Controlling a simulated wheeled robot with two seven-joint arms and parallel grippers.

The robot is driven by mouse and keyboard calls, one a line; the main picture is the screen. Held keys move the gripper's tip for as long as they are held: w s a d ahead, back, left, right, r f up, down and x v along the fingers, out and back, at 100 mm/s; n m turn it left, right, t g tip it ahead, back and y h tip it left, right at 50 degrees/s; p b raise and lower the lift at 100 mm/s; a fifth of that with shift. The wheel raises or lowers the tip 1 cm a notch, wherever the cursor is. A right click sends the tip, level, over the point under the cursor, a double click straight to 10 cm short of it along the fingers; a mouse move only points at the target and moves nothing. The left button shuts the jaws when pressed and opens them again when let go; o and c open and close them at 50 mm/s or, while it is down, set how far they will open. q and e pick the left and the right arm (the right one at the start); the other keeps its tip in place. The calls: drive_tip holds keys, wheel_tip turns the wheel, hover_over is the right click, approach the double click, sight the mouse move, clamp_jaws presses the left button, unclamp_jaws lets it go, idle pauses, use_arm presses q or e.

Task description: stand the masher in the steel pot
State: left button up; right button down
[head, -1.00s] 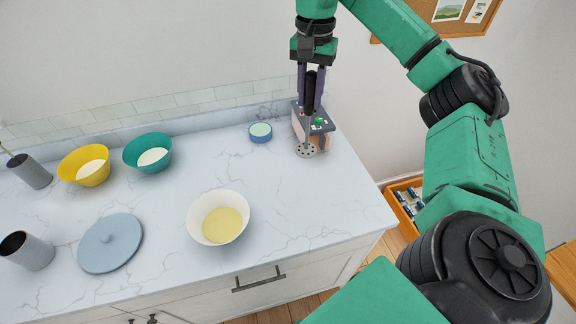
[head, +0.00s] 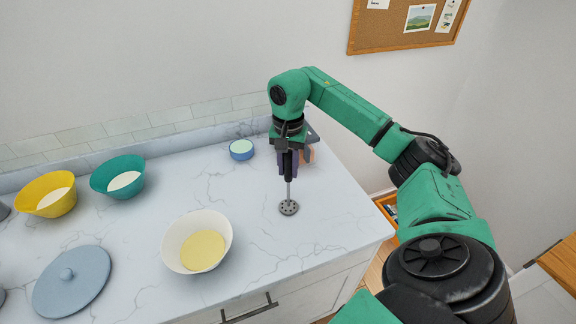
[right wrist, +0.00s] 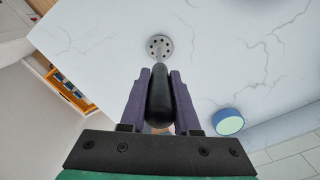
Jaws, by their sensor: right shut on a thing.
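My right gripper (head: 288,168) is shut on the black handle of the masher (head: 289,207), above the right part of the counter. The masher hangs upright, its round perforated steel head down; I cannot tell whether the head touches the counter. In the right wrist view, the purple fingers (right wrist: 160,98) hold the handle, and the masher head (right wrist: 159,46) shows beyond them. Two grey containers are cut off at the head view's left edge, one (head: 3,211) beside the yellow bowl and a sliver of another lower down. I cannot tell which is the steel pot. My left gripper is out of view.
A yellow bowl (head: 46,206), a teal bowl (head: 100,183), a white bowl (head: 172,240) and a grey-blue lid (head: 72,290) stand on the counter. A small blue tub (head: 241,154) is near the wall. An object partly hidden behind my gripper is at the back right.

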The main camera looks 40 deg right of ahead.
drive_tip(key=shift+f, duration=0.2)
drive_tip(key=c, duration=0.6)
unclamp_jaws()
drive_tip(key=shift+w, duration=0.1)
drive_tip(key=shift+c, duration=0.2)
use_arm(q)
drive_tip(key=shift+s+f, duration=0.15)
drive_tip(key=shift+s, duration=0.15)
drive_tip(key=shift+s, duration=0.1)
use_arm(e)
drive_tip(key=shift+r, duration=0.15)
wheel_tip(320, 180, up, 6)
drive_tip(key=shift+r, duration=0.1)
wheel_tip(320, 180, up, 6)
drive_tip(key=p, duration=0.2)
drive_tip(key=shift+p, duration=0.4)
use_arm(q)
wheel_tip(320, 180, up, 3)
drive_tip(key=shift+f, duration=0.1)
